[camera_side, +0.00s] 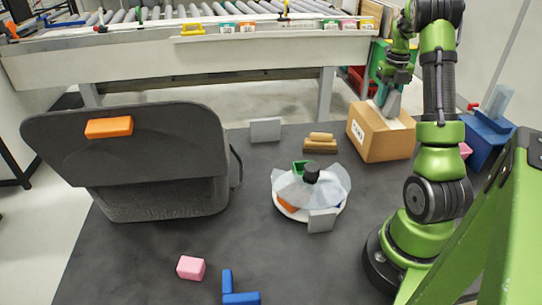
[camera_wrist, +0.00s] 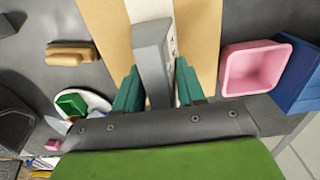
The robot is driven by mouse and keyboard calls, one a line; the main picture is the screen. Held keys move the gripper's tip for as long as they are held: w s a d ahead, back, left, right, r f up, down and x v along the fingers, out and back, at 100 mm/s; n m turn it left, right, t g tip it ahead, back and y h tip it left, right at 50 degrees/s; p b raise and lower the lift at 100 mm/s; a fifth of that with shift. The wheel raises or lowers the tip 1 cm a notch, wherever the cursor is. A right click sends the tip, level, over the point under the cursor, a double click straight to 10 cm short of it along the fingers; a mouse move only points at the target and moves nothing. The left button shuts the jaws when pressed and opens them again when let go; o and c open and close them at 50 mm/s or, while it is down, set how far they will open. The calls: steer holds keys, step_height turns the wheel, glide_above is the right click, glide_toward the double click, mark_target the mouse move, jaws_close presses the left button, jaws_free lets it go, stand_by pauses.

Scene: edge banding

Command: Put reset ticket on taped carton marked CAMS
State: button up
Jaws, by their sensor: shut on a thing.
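My gripper (camera_side: 388,88) is shut on a grey wedge-shaped ticket (camera_side: 391,103), at the top of the carton. In the wrist view the ticket (camera_wrist: 153,62) stands between the green fingertips of my gripper (camera_wrist: 158,85), with small dark print on its right side that I cannot read. The brown carton (camera_side: 388,140) stands at the back right with a pale tape strip on top and a small white label on its left face; the lettering is too small to read surely. It also fills the middle of the wrist view (camera_wrist: 204,40). I cannot tell whether the ticket touches the carton.
A wooden brush (camera_side: 320,144), a grey plate (camera_side: 265,130) and a round dish (camera_side: 290,208) under a clear sheet lie left of the carton. A blue bin (camera_side: 487,138) stands right, with a pink tub (camera_wrist: 252,68) beside it. A large black bin (camera_side: 150,190) stands left.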

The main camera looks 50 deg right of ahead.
steer(key=shift+f, duration=0.65)
steer(key=shift+f, duration=0.15)
steer(key=o, duration=1)
